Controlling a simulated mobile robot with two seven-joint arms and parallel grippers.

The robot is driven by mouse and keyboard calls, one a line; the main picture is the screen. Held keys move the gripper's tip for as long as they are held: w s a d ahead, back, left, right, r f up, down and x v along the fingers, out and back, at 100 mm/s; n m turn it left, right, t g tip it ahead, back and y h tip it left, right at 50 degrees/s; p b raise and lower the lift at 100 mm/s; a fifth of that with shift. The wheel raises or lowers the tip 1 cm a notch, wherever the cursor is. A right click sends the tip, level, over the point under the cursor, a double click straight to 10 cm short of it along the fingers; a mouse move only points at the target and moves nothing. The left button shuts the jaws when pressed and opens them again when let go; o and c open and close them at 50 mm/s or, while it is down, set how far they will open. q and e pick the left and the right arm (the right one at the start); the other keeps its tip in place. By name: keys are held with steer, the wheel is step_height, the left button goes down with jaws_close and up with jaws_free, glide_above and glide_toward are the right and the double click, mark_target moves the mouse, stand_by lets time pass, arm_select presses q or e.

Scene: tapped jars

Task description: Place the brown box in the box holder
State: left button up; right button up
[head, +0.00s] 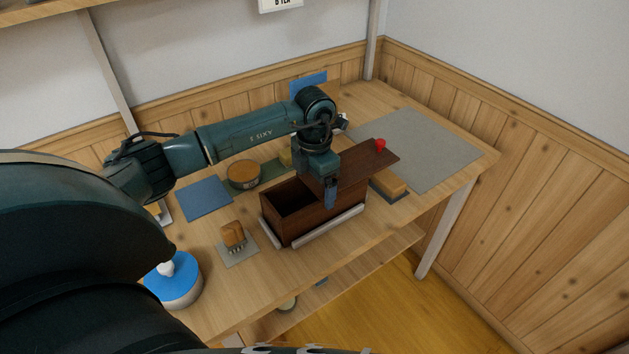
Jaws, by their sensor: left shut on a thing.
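The brown box (290,222) is dark reddish wood, upright on the table, with its dark inside open at the left. A brown lid (368,165) with a red knob (380,144) reaches out past the box to the right. Pale rails (330,225) run along the box's foot at the front and left; they look like the box holder. I cannot tell if the box rests fully between them. My left gripper (331,196) points down at the box's right part and is shut on it, by its front wall. The gripper hides part of box and lid. My right gripper is not in view.
A wooden block (388,183) lies right of the box. A brush (233,237) on a grey pad, a blue mat (204,198), a round tin (243,175) and a blue-lidded jar (174,279) stand left.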

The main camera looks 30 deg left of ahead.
arm_select(q)
steer(key=o, duration=1.3)
steer(key=shift+f, duration=0.1)
steer(key=shift+o, duration=1)
